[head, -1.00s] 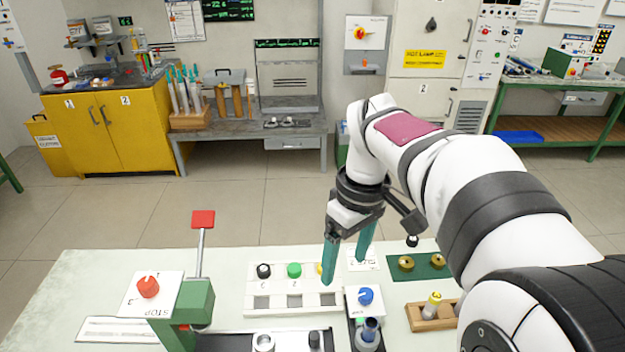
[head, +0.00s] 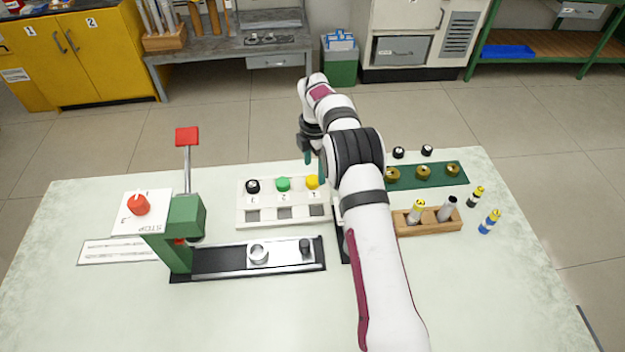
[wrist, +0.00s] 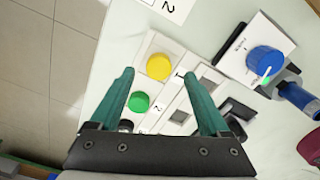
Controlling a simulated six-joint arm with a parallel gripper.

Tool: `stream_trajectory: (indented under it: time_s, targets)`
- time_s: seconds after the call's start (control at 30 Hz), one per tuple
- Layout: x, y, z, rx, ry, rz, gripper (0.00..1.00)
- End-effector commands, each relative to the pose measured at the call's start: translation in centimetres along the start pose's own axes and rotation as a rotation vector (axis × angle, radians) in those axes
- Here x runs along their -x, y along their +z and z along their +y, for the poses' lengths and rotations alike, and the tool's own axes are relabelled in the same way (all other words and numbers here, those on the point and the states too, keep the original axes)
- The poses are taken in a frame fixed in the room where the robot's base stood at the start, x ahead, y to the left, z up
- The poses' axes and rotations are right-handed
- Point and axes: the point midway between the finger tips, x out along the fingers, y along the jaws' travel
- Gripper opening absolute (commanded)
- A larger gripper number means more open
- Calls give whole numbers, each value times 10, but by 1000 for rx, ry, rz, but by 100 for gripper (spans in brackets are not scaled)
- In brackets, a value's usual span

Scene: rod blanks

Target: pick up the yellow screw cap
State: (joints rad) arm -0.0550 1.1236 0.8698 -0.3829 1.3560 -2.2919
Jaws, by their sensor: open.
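The yellow screw cap (head: 312,182) sits at the right end of the row on a white rack (head: 244,213), beside a green cap (head: 283,184) and a black cap (head: 252,186). In the wrist view the yellow cap (wrist: 159,66) appears between and slightly beyond my fingertips, and the green cap (wrist: 139,102) is nearer. My gripper (wrist: 156,76) is open and empty, with one teal finger on each side. In the head view my gripper (head: 308,158) is just above and behind the yellow cap, partly hidden by my arm. Its exact height over the cap is unclear.
A green press (head: 186,218) with a red-topped lever stands left of the rack. A black rail fixture (head: 220,262) lies in front. A wooden block (head: 445,226) with rods and a green mat (head: 440,180) lie right. A blue knob (wrist: 265,61) is right in the wrist view.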

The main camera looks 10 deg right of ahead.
Motion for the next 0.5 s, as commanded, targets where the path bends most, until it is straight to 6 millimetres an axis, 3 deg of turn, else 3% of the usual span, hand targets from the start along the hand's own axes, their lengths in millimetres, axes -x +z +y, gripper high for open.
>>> stream_trajectory:
  time_s: [0.1, 0.2, 0.4, 0.5]
  targets:
    - [-24, 0, 1, 1, -2, 1, 80]
    - [-36, 0, 1, 1, 0, 1, 80]
    - [-37, 0, 2, 1, 2, 0, 80]
    - [-37, 0, 2, 1, 1, 0, 66]
